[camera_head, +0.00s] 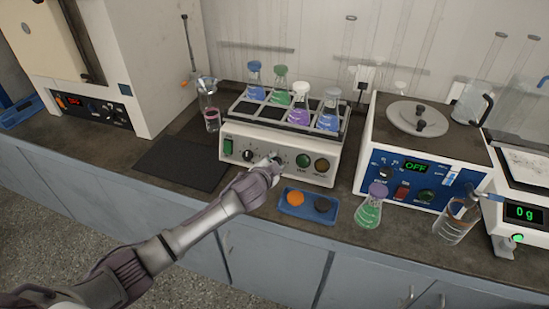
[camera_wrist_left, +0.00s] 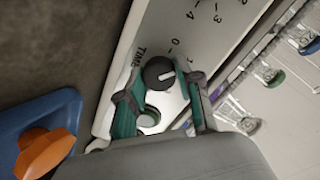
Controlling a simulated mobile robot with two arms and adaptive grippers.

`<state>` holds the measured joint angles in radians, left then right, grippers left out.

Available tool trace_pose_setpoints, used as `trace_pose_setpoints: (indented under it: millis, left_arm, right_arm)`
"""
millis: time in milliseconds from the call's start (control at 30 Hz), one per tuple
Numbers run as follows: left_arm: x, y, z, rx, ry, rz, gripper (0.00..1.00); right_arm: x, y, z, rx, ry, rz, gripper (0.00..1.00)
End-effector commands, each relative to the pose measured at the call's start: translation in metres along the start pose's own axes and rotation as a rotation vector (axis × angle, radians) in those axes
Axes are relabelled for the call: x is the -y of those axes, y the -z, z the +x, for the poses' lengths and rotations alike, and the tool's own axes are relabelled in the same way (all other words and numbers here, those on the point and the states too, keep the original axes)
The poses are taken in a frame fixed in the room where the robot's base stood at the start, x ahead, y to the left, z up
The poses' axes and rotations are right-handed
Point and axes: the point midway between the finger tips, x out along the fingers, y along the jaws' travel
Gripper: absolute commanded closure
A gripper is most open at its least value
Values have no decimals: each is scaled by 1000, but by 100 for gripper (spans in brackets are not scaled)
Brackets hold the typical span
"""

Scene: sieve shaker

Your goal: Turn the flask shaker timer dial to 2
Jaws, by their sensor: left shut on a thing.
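The flask shaker (camera_head: 285,157) is a cream box with several flasks in its top rack. Its front has a green switch, a black dial at the left and round buttons at the right. My left gripper (camera_head: 274,163) is at the middle of this front panel and hides the timer dial there. In the left wrist view, the black timer dial (camera_wrist_left: 158,72) with a white pointer sits beside the word TIME and a number scale. The teal-padded fingers of my left gripper (camera_wrist_left: 160,86) are shut around it. The pointer's exact number is hard to read. My right gripper is not in view.
A blue tray (camera_head: 307,219) with an orange and a dark stopper lies just in front of the shaker. A green-filled flask (camera_head: 369,207) and a blue-panelled device (camera_head: 422,165) stand to the right. A dark mat (camera_head: 180,165) lies at the left.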

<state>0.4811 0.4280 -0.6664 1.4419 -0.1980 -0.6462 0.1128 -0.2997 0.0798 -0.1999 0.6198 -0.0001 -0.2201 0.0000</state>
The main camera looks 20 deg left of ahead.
Motion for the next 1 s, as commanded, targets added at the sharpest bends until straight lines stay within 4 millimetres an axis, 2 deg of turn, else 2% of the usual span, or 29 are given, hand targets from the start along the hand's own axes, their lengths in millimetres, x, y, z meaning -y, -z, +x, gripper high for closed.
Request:
trace_pose_setpoints:
  millis: [33, 400, 700, 1000]
  left_arm:
    - [2, 3, -2, 1, 0, 44, 100]
    - [0, 2, -1, 13, 12, 396, 100]
    - [-2, 2, -1, 21, 20, 662, 100]
    - [-3, 1, 0, 27, 25, 846, 100]
  right_arm:
    - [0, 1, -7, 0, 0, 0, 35]
    - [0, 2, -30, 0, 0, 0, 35]
    - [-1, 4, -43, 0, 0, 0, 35]
    - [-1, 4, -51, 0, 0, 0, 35]
